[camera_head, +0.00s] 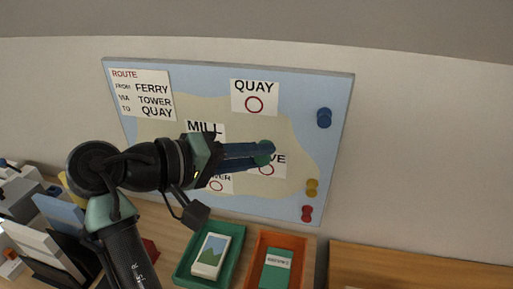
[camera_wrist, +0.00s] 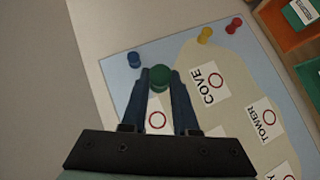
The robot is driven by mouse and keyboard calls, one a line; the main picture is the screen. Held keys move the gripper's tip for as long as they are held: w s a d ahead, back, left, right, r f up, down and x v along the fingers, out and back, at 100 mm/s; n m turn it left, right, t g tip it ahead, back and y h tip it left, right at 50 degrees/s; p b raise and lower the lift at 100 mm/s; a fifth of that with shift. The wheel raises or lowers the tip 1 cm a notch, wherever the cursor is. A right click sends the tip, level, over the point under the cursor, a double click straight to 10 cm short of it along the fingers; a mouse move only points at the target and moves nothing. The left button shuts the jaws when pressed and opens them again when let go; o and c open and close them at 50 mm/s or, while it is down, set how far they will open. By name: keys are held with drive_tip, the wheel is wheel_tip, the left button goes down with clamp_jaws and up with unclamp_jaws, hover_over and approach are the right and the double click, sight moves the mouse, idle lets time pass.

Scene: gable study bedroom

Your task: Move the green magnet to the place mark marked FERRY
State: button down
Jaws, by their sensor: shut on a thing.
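My gripper (camera_head: 262,152) is shut on the green magnet (camera_wrist: 160,77) and holds it in front of the board's right half, by the COVE card. The magnet shows in the head view (camera_head: 265,148) at the fingertips. I cannot tell whether it touches the board. The FERRY mark is not readable in the head view, where my arm covers the board's lower left. In the wrist view, a card cut off at the lower right (camera_wrist: 283,171) shows only a final Y; its name cannot be read in full.
The board (camera_head: 337,130) carries QUAY (camera_head: 254,97), MILL (camera_head: 205,128), COVE (camera_wrist: 210,86) and TOWER (camera_wrist: 263,120) cards. Blue (camera_head: 324,118), yellow (camera_head: 312,187) and red (camera_head: 307,213) magnets sit along its right side. A route card (camera_head: 142,95) is upper left. Green (camera_head: 183,270) and orange (camera_head: 303,242) trays stand below.

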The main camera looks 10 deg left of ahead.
drive_tip(key=shift+s+p, duration=0.45)
drive_tip(key=shift+s, duration=0.8)
drive_tip(key=shift+f, duration=0.1)
